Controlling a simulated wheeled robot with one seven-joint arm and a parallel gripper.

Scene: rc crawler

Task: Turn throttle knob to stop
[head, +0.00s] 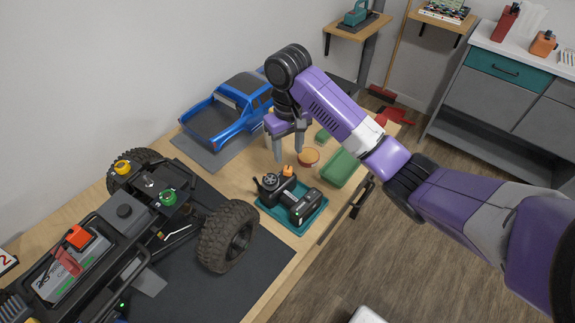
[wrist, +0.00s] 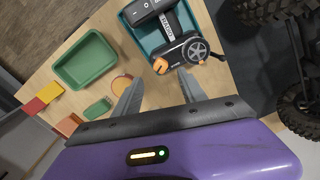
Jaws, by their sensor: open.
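A black hand controller (head: 290,198) with a grey wheel lies in a teal tray (head: 263,212) on the wooden workbench. An orange knob (head: 287,171) sits at its far end in the head view. In the wrist view, the orange knob (wrist: 160,66) shows beside the spoked wheel (wrist: 195,50). I take this knob for the throttle knob; its pointing and any stop mark are too small to read. My gripper (head: 289,153) is open and empty, fingers pointing down, above the bench just beyond the controller. In the wrist view the knob lies between and ahead of the fingers (wrist: 158,82).
A green tray (head: 343,167), a round orange-rimmed dish (head: 308,157) and a small green box (head: 322,136) lie near the gripper. A blue truck body (head: 225,108) stands behind it. A crawler chassis (head: 125,225) with big tyres fills the bench's left on a dark mat.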

